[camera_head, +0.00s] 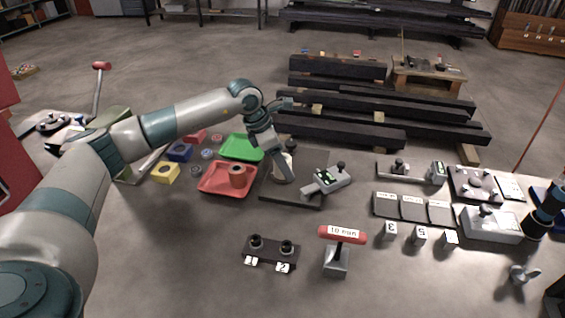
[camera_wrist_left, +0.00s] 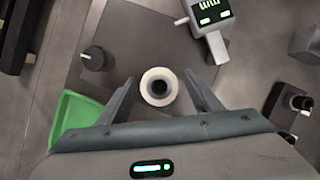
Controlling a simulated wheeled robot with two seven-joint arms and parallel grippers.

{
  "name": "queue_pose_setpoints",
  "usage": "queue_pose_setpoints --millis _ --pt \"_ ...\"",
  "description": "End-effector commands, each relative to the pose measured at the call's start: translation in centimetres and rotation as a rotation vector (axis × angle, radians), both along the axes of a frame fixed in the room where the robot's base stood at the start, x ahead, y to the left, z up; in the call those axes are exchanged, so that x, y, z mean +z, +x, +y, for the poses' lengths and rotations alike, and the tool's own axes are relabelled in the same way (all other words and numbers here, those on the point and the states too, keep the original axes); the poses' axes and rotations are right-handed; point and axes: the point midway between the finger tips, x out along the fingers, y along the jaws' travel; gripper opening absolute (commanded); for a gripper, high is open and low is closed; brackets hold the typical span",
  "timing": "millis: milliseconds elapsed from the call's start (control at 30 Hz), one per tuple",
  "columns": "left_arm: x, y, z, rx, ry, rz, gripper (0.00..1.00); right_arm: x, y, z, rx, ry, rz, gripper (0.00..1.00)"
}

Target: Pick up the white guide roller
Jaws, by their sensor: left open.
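The white guide roller (camera_head: 284,168) stands upright on a dark plate (camera_head: 290,199) in the middle of the floor area. In the left wrist view the roller (camera_wrist_left: 148,87) shows from above as a white ring with a dark bore. My left gripper (camera_wrist_left: 163,84) is open, with one finger on each side of the roller and a gap on both sides. In the head view my left gripper (camera_head: 276,163) is down at the roller and partly covers it.
A grey device with a green display (camera_head: 327,180) stands close right of the roller. A dark knob (camera_wrist_left: 94,58) is on the plate. A green tray (camera_head: 241,147) and a red tray (camera_head: 214,186) holding a brown cylinder (camera_head: 238,176) lie to the left. Black beams (camera_head: 345,130) lie behind.

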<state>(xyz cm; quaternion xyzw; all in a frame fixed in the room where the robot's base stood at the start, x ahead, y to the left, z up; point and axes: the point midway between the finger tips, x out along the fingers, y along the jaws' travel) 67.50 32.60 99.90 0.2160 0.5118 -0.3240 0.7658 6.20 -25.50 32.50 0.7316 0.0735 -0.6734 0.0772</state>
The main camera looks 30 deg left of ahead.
Motion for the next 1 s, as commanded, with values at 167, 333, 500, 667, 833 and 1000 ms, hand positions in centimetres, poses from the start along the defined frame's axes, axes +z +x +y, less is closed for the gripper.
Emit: queue_pose_setpoints --millis 167,333,500,667,833,1000 --pt "-0.21 0.05 -0.01 0.0 0.001 -0.001 0.59 0.08 0.76 0.01 0.0 0.002 -0.013 0.0" --pt "-0.2 0.05 -0.02 0.0 0.001 -0.001 0.59 0.08 0.83 -0.07 0.0 0.001 -0.013 0.0" --pt "-0.17 0.05 -0.02 0.0 0.001 -0.001 0.55 0.07 0.77 -0.16 0.001 0.0 -0.012 0.0" --pt "-0.18 0.04 -0.02 0.0 0.001 -0.001 0.16 0.07 0.7 -0.21 0.002 -0.001 -0.011 0.0" --pt "-0.13 0.07 -0.02 0.0 0.0 -0.001 0.07 0.07 0.63 -0.19 0.002 -0.001 -0.01 0.0" --pt "-0.05 0.08 -0.02 0.0 0.0 -0.001 0.07 -0.03 0.55 -0.18 0.003 -0.001 -0.009 0.0"
